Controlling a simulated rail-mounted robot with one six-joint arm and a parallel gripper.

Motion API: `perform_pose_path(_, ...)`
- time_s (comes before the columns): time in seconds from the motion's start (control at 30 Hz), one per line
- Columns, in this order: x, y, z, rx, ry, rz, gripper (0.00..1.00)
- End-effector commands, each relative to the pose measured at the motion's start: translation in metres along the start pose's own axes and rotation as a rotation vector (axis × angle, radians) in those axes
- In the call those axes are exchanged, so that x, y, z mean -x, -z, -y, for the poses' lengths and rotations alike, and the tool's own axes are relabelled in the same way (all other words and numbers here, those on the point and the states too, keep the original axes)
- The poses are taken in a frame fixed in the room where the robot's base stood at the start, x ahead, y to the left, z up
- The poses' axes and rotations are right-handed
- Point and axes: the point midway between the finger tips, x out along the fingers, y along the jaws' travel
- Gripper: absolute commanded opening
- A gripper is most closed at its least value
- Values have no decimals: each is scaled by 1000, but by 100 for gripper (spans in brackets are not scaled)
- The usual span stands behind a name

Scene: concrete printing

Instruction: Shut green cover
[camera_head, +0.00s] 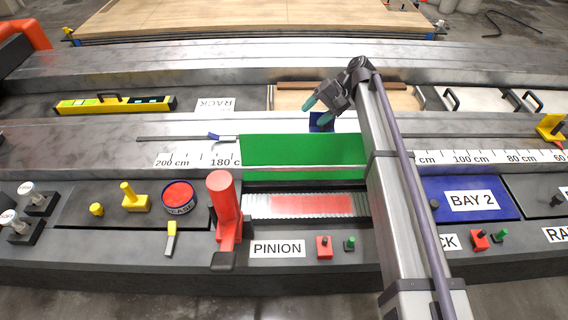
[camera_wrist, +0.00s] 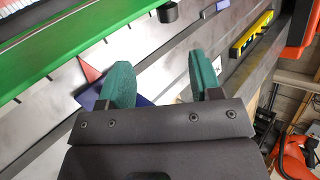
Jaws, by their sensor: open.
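The green cover (camera_head: 290,150) stands raised, its broad face towards the head camera, behind an opening with a red and grey toothed strip (camera_head: 305,205). Its edge also shows at the upper left of the wrist view (camera_wrist: 75,45), with a black knob (camera_wrist: 168,12) beside it. My gripper (camera_head: 317,111) is behind the cover's top edge and apart from it. Its two green fingers (camera_wrist: 162,82) are spread with nothing between them. My arm hides the right end of the cover in the head view.
A blue piece (camera_head: 321,122) is just beyond the cover, near my fingers. A closed blue BAY 2 cover (camera_head: 438,195) lies to the right. A red lever (camera_head: 224,205) stands at the opening's front left. A yellow level (camera_head: 115,104) lies at the back left.

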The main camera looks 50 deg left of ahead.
Motion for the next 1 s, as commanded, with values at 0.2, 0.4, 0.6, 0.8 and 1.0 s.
perform_pose_path(0.2,-16,8,12,16,14,25,58)
perform_pose_path(0.4,-37,8,8,15,13,23,58)
perform_pose_path(0.6,-85,8,5,15,12,23,58)
perform_pose_path(0.8,-120,6,8,15,12,23,58)
perform_pose_path(1.0,-122,5,12,14,12,22,58)
